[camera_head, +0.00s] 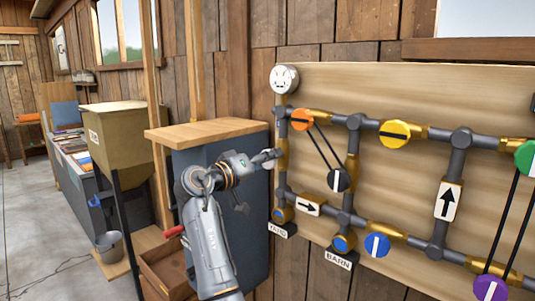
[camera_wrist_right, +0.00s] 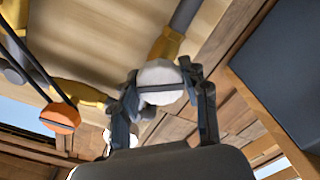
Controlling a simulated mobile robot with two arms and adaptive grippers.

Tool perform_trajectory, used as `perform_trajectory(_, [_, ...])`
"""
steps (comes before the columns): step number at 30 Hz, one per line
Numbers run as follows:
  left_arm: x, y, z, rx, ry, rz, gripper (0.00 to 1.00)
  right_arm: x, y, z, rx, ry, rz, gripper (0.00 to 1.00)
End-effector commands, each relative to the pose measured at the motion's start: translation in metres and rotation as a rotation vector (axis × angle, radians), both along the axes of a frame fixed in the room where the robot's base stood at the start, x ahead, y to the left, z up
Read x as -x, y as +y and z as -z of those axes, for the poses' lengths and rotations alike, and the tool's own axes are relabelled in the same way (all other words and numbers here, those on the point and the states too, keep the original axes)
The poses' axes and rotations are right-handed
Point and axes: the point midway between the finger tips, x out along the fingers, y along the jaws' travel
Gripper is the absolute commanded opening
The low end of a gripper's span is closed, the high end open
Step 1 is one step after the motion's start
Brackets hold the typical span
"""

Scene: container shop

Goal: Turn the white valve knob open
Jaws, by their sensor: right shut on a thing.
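The white valve knob (camera_wrist_right: 160,75) shows between the two fingers of my right gripper (camera_wrist_right: 162,92) in the right wrist view. It is round, with a dark bar across its face that runs nearly level in that picture. The fingers are shut on its two sides. In the head view my right arm reaches up from below, and the right gripper (camera_head: 270,157) is at the leftmost vertical pipe, below the round white gauge (camera_head: 284,79). The gripper mostly hides the knob there. My left gripper is not in view.
An orange knob (camera_head: 300,119), a yellow knob (camera_head: 395,133), a black knob (camera_head: 339,180) and a blue knob (camera_head: 377,245) sit on the same pipe board. A dark cabinet with a wooden top (camera_head: 208,132) stands close left of the gripper.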

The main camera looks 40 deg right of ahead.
Motion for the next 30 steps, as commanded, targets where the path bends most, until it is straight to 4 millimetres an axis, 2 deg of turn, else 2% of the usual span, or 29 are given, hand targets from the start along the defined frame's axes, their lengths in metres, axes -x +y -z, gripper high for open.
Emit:
perform_trajectory(1, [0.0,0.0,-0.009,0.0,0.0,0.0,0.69,0.0,0.0,-0.005,0.007,0.044,-0.001,0.14])
perform_trajectory(18, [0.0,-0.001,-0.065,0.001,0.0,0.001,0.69,0.0,0.0,-0.008,0.054,0.584,-0.002,0.14])
perform_trajectory(30, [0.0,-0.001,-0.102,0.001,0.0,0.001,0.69,0.0,0.0,-0.006,0.08,0.89,-0.002,0.14])
